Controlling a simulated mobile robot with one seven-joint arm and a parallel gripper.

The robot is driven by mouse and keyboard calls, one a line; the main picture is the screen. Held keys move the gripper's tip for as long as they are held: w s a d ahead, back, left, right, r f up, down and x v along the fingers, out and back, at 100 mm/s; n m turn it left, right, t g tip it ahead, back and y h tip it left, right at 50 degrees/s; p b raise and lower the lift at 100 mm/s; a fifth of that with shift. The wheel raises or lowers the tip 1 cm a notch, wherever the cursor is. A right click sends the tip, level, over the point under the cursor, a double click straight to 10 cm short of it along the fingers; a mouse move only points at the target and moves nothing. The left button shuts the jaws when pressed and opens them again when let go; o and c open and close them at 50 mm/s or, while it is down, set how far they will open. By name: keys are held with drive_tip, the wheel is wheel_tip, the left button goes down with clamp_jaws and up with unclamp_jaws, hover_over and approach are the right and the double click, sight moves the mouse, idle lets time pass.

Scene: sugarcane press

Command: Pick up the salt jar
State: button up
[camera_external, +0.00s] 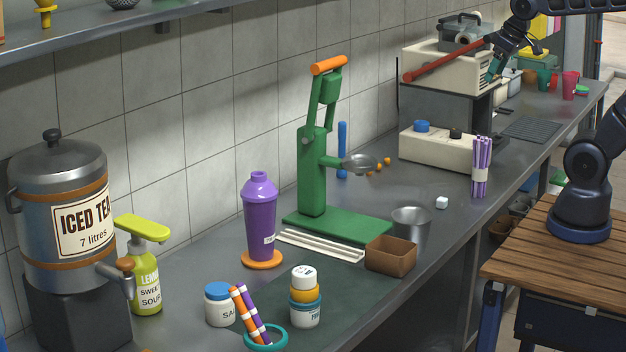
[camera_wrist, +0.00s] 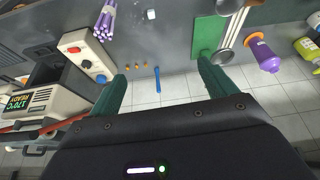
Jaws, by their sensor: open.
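The salt jar (camera_external: 219,305) is a white jar with a blue lid at the front left of the counter in the external view. Its label shows "SA", with the rest hidden by striped straws (camera_external: 246,312) in a teal ring. I cannot make the jar out in the wrist view. My gripper (camera_external: 495,69) is high at the back right of the external view, in front of the cream machine and far from the jar. In the wrist view its two green fingers (camera_wrist: 162,69) are spread apart, with nothing between them.
A stacked jar (camera_external: 304,302) stands just right of the salt jar, and a lemon bottle (camera_external: 146,275) to its left. The purple shaker (camera_external: 260,215), green press (camera_external: 313,170), brown box (camera_external: 391,254) and metal cup (camera_external: 411,228) stand along the counter between my gripper and the jar.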

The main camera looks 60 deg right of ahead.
drive_tip(key=w+a+r+n+y, duration=0.1)
drive_tip(key=w+a+n, duration=0.3)
drive_tip(key=w+a, duration=2)
drive_tip(key=w+a+f+n, duration=0.1)
drive_tip(key=w+a+f, duration=0.2)
drive_tip(key=a, duration=0.4)
drive_tip(key=w+a+f+g+y, duration=0.1)
drive_tip(key=w+a+f, duration=0.2)
drive_tip(key=a, duration=0.4)
drive_tip(key=w+a+f+n, duration=0.1)
drive_tip(key=w+a+f, duration=0.2)
drive_tip(key=a, duration=0.4)
drive_tip(key=n+y, duration=0.1)
drive_tip(key=n, duration=0.3)
hover_over(226, 286)
drive_tip(key=s+d, duration=0.1)
drive_tip(key=d, duration=0.1)
wheel_tip(226, 286, down, 23)
drive_tip(key=shift+g, duration=0.4)
drive_tip(key=x, duration=0.5)
drive_tip(key=shift+s+a, duration=0.15)
drive_tip(key=shift+a, duration=0.05)
drive_tip(key=shift+a+x, duration=0.2)
drive_tip(key=shift+x, duration=1.1)
drive_tip(key=shift+a+x, duration=0.2)
drive_tip(key=shift+x, duration=1.15)
drive_tip(key=shift+r, duration=0.15)
